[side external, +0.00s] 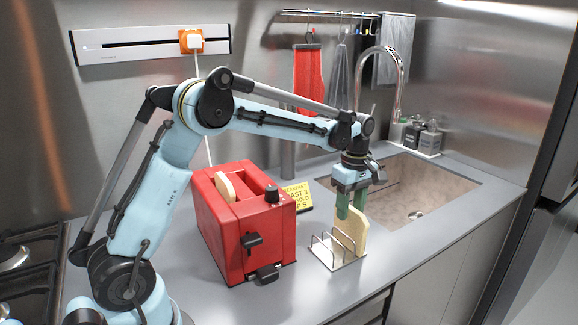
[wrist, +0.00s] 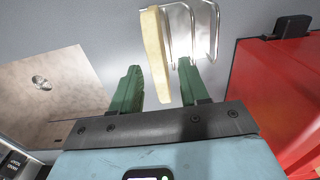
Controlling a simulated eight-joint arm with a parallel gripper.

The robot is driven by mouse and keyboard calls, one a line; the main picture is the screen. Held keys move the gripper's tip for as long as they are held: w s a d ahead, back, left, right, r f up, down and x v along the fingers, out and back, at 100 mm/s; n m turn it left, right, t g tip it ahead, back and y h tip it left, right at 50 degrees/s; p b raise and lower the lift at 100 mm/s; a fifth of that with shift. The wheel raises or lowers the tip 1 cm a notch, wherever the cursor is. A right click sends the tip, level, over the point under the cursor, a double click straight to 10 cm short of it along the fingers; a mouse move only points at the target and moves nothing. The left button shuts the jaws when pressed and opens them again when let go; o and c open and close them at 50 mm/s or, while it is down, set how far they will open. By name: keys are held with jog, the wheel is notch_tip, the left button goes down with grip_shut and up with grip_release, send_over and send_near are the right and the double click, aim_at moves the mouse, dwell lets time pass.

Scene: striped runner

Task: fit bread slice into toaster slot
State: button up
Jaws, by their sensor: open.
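A pale bread slice (side external: 353,228) stands upright in a wire rack (side external: 324,252) on the counter. My gripper (side external: 350,210) is above the rack, pointing down, with its green fingers open at the slice's upper part. In the wrist view the slice (wrist: 154,45) lies between the two fingers of my gripper (wrist: 159,74), with a visible gap to the left finger; contact with the right finger is unclear. The red toaster (side external: 230,228) stands left of the rack. One slot holds another bread slice (side external: 225,187); the other slot looks empty.
A yellow sign (side external: 298,197) stands behind the toaster's right side. The sink (side external: 410,190) with a tall tap (side external: 398,85) lies behind and right of the rack. Soap bottles (side external: 430,138) stand at the back. Clear counter lies between toaster and rack.

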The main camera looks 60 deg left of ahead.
jog(key=shift+f, duration=0.1)
jog(key=shift+c, duration=0.3)
grip_shut()
